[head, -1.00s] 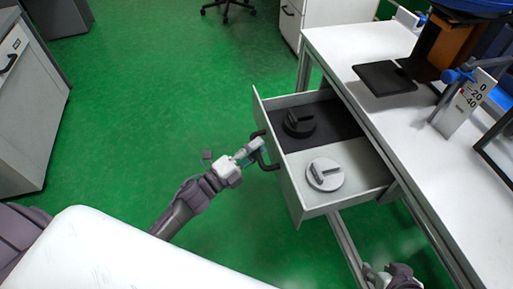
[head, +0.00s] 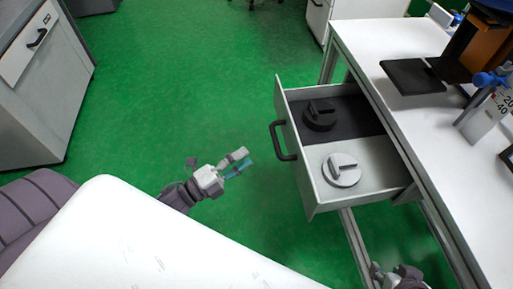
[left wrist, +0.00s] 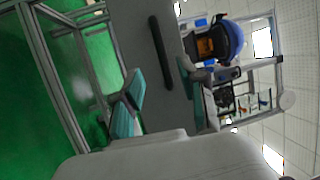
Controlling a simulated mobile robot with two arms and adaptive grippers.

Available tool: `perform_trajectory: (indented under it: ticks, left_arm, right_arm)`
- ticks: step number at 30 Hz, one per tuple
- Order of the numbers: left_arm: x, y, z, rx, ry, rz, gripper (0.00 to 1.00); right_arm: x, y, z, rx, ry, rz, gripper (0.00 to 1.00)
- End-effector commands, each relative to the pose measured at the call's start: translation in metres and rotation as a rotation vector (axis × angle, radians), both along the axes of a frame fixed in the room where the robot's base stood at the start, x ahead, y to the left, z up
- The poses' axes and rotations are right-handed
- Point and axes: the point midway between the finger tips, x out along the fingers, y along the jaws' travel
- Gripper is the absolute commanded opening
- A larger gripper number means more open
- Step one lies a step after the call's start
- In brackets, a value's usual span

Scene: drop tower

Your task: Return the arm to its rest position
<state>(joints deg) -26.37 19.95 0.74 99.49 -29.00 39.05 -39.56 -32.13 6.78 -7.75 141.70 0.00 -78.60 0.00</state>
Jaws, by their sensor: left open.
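My left gripper (head: 238,164) is open and empty in the head view. It hangs over the green floor to the left of the open drawer (head: 312,190), apart from its black handle (head: 282,141). In the left wrist view its teal finger pads (left wrist: 130,105) are spread, with the drawer front (left wrist: 188,90) and its dark handle (left wrist: 160,52) beyond. My right gripper (head: 398,279) shows only partly at the bottom edge, below the drawer; its fingers cannot be made out.
The drawer holds a black round piece (head: 320,115) and a light grey one (head: 342,170). It juts from the white workbench (head: 450,140), which carries a black plate (head: 412,77). A grey cabinet (head: 40,100) stands at the left. Green floor between is clear.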

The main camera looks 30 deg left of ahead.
Motion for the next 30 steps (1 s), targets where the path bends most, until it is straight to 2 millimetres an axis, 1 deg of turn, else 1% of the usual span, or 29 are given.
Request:
perform_trajectory:
  ticks: [3,6,21,23,26,30]
  left_arm:
    - [-0.009,0.005,-0.002,0.001,0.0,0.0,0.41]
    - [-0.011,0.007,-0.002,0.0,-0.001,0.0,0.41]
    - [-0.01,0.007,-0.002,-0.001,0.001,0.003,0.41]
    - [-0.008,0.007,-0.001,-0.013,0.014,0.017,0.41]
    - [0.002,0.009,0.002,-0.067,0.077,0.081,0.41]
    - [0.019,0.017,0.003,-0.236,0.267,0.257,0.41]
  right_arm:
    - [0.0,0.0,0.0,0.0,0.0,0.0,0.4]
    - [0.0,0.0,0.0,0.0,-0.001,0.0,0.4]
    - [0.0,0.0,0.0,0.0,-0.001,0.0,0.4]
    - [0.0,0.0,0.0,0.0,0.0,0.0,0.4]
    - [0.0,0.0,0.0,0.0,0.0,0.0,0.4]
    - [0.0,0.0,0.0,0.0,0.0,0.0,0.4]
